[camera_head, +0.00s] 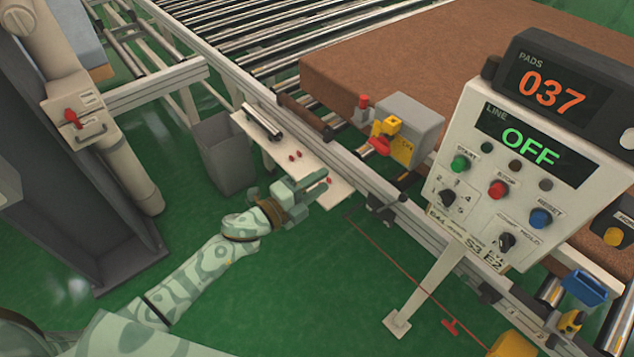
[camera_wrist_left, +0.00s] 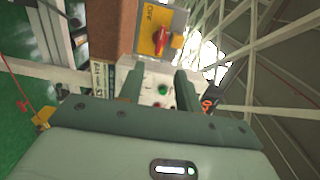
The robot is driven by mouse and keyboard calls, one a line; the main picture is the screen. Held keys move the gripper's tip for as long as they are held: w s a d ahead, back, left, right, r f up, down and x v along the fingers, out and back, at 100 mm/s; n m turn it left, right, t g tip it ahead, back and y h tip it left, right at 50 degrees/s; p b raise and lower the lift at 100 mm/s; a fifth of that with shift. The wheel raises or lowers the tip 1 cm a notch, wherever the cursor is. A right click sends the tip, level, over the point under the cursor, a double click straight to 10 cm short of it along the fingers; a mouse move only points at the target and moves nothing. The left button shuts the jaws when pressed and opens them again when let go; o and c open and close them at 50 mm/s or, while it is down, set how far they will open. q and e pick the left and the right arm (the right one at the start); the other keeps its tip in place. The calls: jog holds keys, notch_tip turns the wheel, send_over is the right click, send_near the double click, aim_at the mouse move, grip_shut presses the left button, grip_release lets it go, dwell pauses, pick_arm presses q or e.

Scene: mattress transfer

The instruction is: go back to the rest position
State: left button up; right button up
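My left gripper (camera_head: 322,182) is at the end of the pale green patterned arm from the lower left. In the head view it overlaps the front end of a white shelf (camera_head: 338,193) beside the conveyor; I cannot tell the height between them. In the left wrist view the two fingers (camera_wrist_left: 157,78) stand apart with nothing held between them. Beyond them show a panel face with a green button (camera_wrist_left: 162,90) and a yellow plate with a red knob (camera_wrist_left: 160,40). My right gripper is not in view.
A control panel (camera_head: 480,150) reading "LINE OFF", with a "PADS 037" display (camera_head: 553,92), stands at right. A brown mattress (camera_head: 400,55) lies on the roller conveyor (camera_head: 270,40). A grey bin (camera_head: 224,150) stands left of the shelf.

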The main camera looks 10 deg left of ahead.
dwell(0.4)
pick_arm(q)
jog(key=s+a+f+n+g+y+b, duration=0.1)
jog(key=s+a+f+n+y, duration=0.3)
jog(key=f, duration=0.6)
jog(key=s+a+f+n+g+y+b, duration=0.2)
jog(key=a+f+n, duration=0.3)
jog(key=f, duration=0.5)
jog(key=s+a+f+n+g+y+b, duration=0.1)
jog(key=s+a+f+n+y, duration=0.3)
jog(key=f, duration=0.6)
jog(key=s+a+f+n+g+b, duration=0.2)
jog(key=s+f+n+g+b, duration=0.3)
jog(key=s+f, duration=1.1)
jog(key=s+d+f+n+g+b, duration=0.1)
jog(key=s+f, duration=0.4)
jog(key=s, duration=0.5)
jog(key=s+f+n+g+b, duration=0.2)
jog(key=s+f+g+b, duration=0.1)
jog(key=s, duration=0.8)
jog(key=shift+d+f+g+y, duration=0.3)
jog(key=shift+d+f+g, duration=0.1)
jog(key=shift+f, duration=0.5)
